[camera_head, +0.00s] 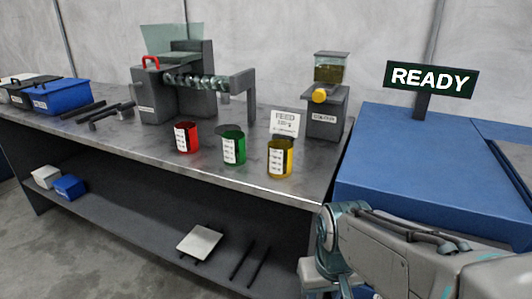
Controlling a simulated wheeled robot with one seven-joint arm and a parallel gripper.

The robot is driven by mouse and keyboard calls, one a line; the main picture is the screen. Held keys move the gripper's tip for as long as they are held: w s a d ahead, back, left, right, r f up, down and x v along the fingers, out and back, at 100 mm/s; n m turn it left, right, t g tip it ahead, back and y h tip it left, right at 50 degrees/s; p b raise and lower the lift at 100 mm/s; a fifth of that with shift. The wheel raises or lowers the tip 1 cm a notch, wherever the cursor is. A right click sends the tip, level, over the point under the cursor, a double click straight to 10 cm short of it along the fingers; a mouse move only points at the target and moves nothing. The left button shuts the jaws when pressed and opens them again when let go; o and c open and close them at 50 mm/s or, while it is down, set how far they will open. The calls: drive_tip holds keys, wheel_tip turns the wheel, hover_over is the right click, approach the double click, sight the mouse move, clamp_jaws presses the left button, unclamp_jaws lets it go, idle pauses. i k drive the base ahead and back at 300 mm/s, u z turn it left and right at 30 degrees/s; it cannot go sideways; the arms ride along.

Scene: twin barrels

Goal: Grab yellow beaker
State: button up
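The yellow beaker (281,158) stands upright near the right end of the grey workbench (225,182), close to its front edge. It has a white label with dark markings on its front. A green beaker (233,147) and a red beaker (187,137) stand to its left in a row, each with a similar label. My arm shows at the lower right, below and to the right of the yellow beaker and apart from it. My gripper's fingers are not visible in this view.
A white FEED sign (285,123) stands just behind the yellow beaker. A dispenser with a yellow knob (320,96) is behind it to the right. A grey machine with a coil (180,90) stands at the back. A blue surface (400,150) with a READY sign (431,79) is at right.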

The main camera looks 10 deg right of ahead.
sight(280, 151)
drive_tip(key=u, duration=1.6)
drive_tip(key=i, duration=1.15)
drive_tip(key=z, duration=3.1)
